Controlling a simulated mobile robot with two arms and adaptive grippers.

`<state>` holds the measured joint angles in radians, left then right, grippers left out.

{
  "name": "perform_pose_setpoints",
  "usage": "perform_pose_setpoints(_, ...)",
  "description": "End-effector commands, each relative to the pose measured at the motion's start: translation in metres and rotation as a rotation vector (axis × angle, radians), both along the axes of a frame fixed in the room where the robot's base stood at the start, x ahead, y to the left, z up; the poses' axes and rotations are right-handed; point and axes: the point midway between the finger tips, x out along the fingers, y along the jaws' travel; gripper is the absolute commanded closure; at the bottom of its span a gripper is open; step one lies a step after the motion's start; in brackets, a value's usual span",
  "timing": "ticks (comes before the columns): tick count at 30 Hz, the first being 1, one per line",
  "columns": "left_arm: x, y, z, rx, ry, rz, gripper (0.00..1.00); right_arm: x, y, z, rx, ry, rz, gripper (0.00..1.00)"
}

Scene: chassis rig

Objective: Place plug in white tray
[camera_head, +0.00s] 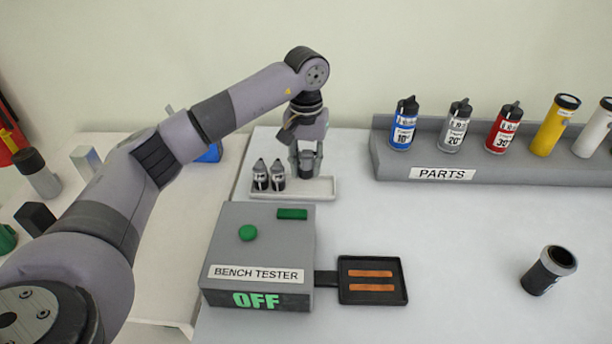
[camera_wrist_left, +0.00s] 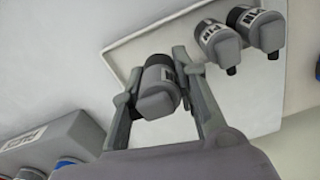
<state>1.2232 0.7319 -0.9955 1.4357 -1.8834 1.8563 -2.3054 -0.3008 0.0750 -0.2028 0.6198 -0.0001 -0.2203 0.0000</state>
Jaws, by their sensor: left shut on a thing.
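The white tray (camera_head: 325,190) lies on the bench behind the bench tester. Two dark plugs with grey caps, one plug (camera_head: 261,176) and another plug (camera_head: 278,176), stand in its left part. My left gripper (camera_head: 306,158) is over the tray's right part, shut on a third plug (camera_head: 306,170). In the left wrist view this plug (camera_wrist_left: 157,92) is between the fingers (camera_wrist_left: 155,75), with the tray (camera_wrist_left: 117,62) behind it. The two other plugs (camera_wrist_left: 218,42) are beside it. I cannot tell whether the held plug touches the tray floor. My right gripper is out of view.
The bench tester (camera_head: 258,247) reads OFF, with a black plate (camera_head: 372,280) at its right. The PARTS rack (camera_head: 385,160) holds several bottles and cylinders. A dark cylinder with a grey rim (camera_head: 549,270) is at the right. The bench middle is clear.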

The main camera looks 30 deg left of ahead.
Motion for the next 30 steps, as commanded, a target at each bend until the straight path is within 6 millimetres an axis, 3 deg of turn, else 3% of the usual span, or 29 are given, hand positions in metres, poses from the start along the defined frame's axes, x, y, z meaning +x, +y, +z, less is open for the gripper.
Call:
perform_pose_setpoints(7, -0.001, 0.0, -0.036, 0.0, 0.004, 0.001, 1.0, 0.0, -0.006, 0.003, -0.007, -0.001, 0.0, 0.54)
perform_pose_setpoints(17, 0.0, 0.0, -0.04, 0.0, 0.001, 0.0, 1.0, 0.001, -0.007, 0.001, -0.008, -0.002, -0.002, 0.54)
perform_pose_setpoints(18, 0.0, 0.0, -0.04, 0.0, 0.001, 0.0, 0.72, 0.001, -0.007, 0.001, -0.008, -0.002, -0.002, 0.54)
perform_pose_setpoints(21, 0.0, 0.0, -0.039, -0.001, 0.002, 0.0, 0.65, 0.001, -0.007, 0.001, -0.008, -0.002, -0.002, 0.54)
perform_pose_setpoints(30, 0.0, 0.0, -0.038, -0.001, 0.002, 0.0, 0.65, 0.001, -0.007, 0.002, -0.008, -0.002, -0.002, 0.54)
